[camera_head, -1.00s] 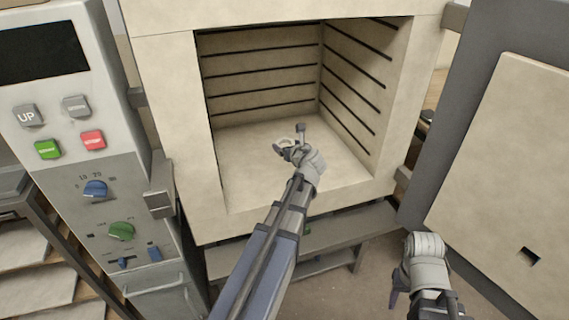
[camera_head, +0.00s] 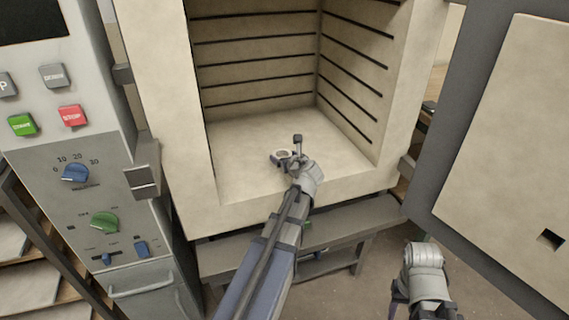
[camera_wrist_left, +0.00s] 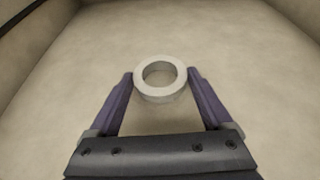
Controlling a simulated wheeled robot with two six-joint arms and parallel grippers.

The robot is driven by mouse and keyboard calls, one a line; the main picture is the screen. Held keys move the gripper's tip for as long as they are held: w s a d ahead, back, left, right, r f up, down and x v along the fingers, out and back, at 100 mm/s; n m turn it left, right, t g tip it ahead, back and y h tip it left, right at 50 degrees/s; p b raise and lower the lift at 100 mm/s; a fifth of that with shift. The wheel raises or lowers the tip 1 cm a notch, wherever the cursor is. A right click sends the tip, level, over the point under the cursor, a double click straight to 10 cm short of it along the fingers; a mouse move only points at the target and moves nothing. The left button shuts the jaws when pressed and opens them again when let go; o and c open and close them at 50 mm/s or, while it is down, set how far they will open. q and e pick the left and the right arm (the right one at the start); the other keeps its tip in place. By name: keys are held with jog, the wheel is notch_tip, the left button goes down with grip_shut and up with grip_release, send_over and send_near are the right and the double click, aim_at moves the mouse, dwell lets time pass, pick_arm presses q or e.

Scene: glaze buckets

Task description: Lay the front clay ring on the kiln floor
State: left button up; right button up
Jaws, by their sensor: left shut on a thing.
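The clay ring (camera_wrist_left: 160,94) is pale grey and round with an open centre. In the left wrist view it sits between the two purple fingertips of my left gripper (camera_wrist_left: 160,82), which is shut on it. The same left gripper (camera_head: 287,158) shows in the head view inside the kiln, low over the kiln floor (camera_head: 240,150), with the ring (camera_head: 283,155) partly hidden by the gripper. I cannot tell whether the ring touches the floor. My right gripper (camera_head: 398,295) is outside the kiln, low at the right; its fingers are mostly hidden.
The kiln's pale walls (camera_head: 255,60) have dark grooves and stand around the floor. The open kiln door (camera_head: 500,140) is at the right. A control panel (camera_head: 75,150) with buttons and knobs stands at the left. The floor around the ring is clear.

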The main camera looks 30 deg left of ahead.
pick_arm(q)
jog(key=shift+f, duration=0.15)
jog(key=o, duration=1.2)
jog(key=shift+c, duration=0.2)
jog(key=shift+r, duration=0.25)
jog(key=p+v, duration=0.5)
jog(key=v, duration=0.7)
